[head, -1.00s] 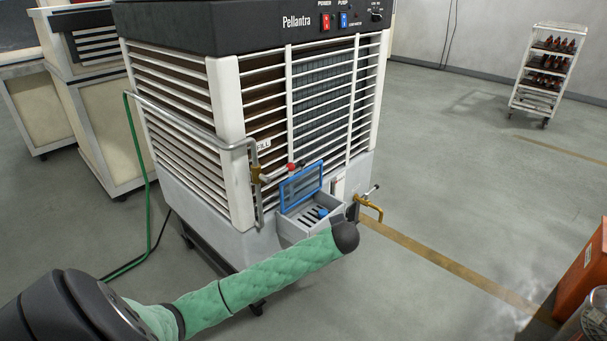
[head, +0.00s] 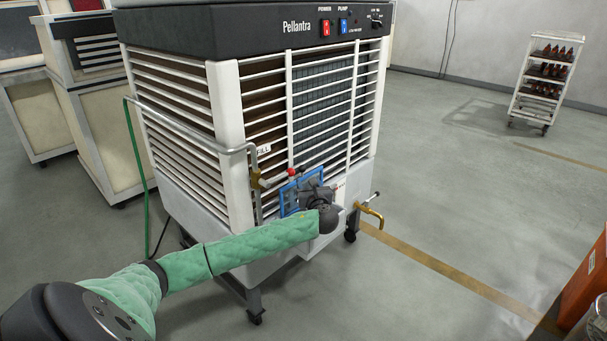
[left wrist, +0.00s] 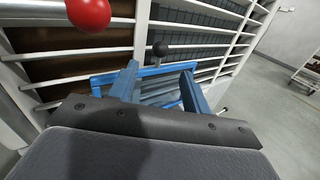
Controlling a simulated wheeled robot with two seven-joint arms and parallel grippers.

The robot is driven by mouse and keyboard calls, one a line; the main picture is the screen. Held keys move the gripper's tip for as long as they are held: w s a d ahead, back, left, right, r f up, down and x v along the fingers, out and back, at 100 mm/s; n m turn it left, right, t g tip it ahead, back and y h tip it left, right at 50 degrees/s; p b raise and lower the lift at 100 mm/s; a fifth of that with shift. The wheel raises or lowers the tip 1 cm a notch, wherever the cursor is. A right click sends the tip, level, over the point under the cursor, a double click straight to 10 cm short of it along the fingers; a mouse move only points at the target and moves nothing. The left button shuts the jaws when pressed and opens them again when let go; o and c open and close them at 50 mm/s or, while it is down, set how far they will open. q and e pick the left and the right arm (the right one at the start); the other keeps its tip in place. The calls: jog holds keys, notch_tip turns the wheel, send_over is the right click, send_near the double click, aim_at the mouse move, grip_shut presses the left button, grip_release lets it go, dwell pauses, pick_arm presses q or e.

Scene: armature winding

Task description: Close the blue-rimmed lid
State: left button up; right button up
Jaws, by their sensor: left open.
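The blue-rimmed lid (head: 288,198) stands raised against the slatted front of the cooler, mostly behind my left gripper in the head view. In the left wrist view its blue rim (left wrist: 155,71) runs across just beyond the fingers. My left gripper (head: 318,180) is in front of the lid, its fingers apart and nothing visible between them. Its two fingers (left wrist: 160,85) show in the left wrist view, reaching toward the rim; I cannot tell if they touch it. The box under the lid is hidden by my gripper and arm. My right gripper is out of view.
The white cooler (head: 230,150) stands ahead. A red knob (head: 291,171) on its pipe is close to the left of my gripper, and a brass tap (head: 372,212) is to the right. Open floor lies to the right, with a bottle rack (head: 545,80) at the back.

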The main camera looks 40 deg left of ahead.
aim_at(303, 172)
pick_arm(q)
jog(key=shift+m, duration=0.6)
jog(key=x, duration=0.6)
jog(key=shift+w+a+p, duration=0.25)
jog(key=shift+a+p, duration=0.05)
jog(key=shift+p, duration=0.1)
jog(key=shift+w+a+f, duration=0.1)
jog(key=shift+w+a, duration=0.2)
jog(key=shift+a, duration=0.1)
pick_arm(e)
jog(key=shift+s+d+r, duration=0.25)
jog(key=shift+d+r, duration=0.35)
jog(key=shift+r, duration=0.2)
pick_arm(q)
grip_shut()
